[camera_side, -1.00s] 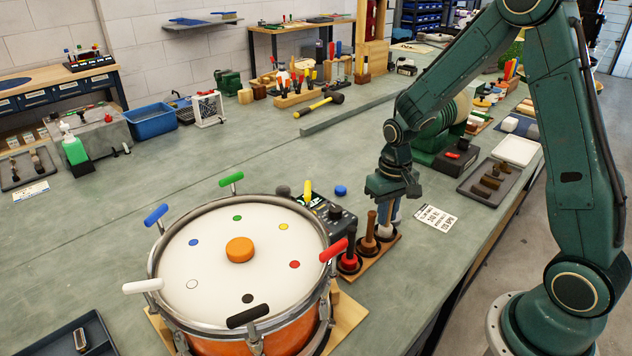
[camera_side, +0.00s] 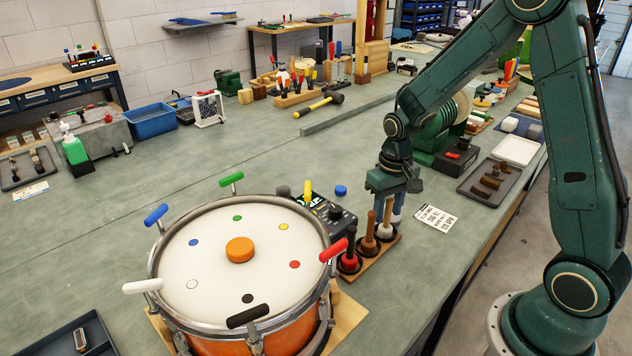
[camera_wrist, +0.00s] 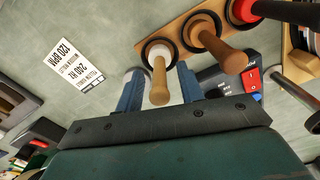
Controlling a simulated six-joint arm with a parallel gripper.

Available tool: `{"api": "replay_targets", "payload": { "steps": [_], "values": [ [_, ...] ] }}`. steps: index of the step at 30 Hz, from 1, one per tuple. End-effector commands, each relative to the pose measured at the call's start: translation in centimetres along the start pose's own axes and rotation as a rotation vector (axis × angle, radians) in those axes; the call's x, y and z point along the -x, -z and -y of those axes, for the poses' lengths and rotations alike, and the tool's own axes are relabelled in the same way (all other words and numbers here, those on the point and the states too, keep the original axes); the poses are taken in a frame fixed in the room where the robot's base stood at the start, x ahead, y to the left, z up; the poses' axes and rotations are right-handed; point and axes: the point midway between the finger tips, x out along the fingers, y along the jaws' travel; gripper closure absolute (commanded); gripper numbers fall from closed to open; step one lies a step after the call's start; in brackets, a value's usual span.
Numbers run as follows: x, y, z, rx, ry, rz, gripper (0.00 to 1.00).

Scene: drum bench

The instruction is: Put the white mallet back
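The white mallet stands upright in the end place of the wooden mallet rack (camera_side: 376,250), its white head (camera_side: 384,232) down and its tan handle up. In the wrist view its tan handle (camera_wrist: 160,82) rises from a black ring on the rack. My gripper (camera_side: 393,208) is above that end of the rack, pointing down. In the wrist view my gripper (camera_wrist: 159,74) has one blue finger on each side of the handle, with gaps showing on both sides. It is open. The side view partly hides the fingers behind the handle.
A brown mallet (camera_side: 369,232) and a red mallet (camera_side: 349,250) stand beside it in the rack. The drum (camera_side: 210,260) with coloured knobs is to the left. A black control box (camera_side: 338,215) stands behind the rack. A printed card (camera_side: 436,218) lies to the right.

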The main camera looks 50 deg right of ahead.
Motion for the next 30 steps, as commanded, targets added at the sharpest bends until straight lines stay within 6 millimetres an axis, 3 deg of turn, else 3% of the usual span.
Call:
{"api": "replay_targets", "payload": {
  "steps": [18, 30],
  "values": [
    [9.1, 0.1, 0.0, 0.0, 0.001, -0.004, 0.62],
    [10.9, 0.0, 0.0, 0.0, 0.0, 0.0, 0.62]
  ]
}}
